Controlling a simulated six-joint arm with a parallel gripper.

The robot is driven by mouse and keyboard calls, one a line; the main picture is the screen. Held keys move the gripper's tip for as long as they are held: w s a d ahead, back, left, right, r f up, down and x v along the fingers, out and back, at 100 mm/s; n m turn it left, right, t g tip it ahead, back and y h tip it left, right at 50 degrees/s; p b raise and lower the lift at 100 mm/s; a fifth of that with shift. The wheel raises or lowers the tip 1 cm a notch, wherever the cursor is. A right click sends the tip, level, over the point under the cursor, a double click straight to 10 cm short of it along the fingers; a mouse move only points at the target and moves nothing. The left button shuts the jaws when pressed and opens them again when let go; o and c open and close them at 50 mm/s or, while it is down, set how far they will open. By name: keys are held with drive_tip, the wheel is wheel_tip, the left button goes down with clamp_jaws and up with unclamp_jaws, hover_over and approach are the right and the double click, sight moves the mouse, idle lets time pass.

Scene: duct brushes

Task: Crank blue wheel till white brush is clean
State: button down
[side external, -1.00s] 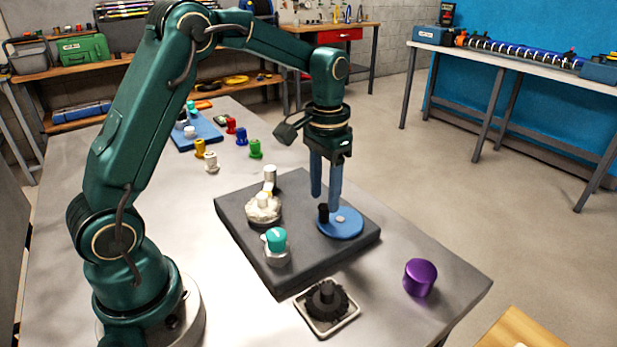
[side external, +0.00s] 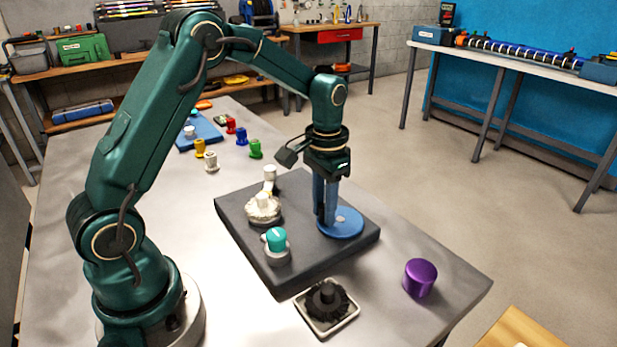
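The blue wheel (side external: 344,228) lies flat on the right part of a dark slab. Its upright black handle (side external: 321,212) shows beside my fingers, partly hidden by them. My gripper (side external: 326,219) points down, with its blue fingers low over the wheel at the handle. The fingers overlap in this view, so I cannot tell whether they are closed on the handle. The white brush (side external: 262,210) stands on the slab's left part, under a pale fitting. It looks whitish and lumpy; how clean it is cannot be made out.
The dark slab (side external: 300,262) also carries a teal-topped knob (side external: 276,241). A black round brush (side external: 327,299) sits in a tray in front. A purple cylinder (side external: 420,277) stands at right. Several coloured knobs and a blue mat (side external: 205,134) lie behind.

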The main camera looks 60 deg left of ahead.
sight(340, 231)
drive_tip(key=shift+s+d, duration=0.15)
drive_tip(key=shift+d, duration=0.5)
drive_tip(key=shift+d, duration=0.65)
drive_tip(key=shift+w+d, duration=0.1)
drive_tip(key=shift+w, duration=0.15)
drive_tip(key=shift+w+d, duration=0.3)
drive_tip(key=shift+d, duration=0.15)
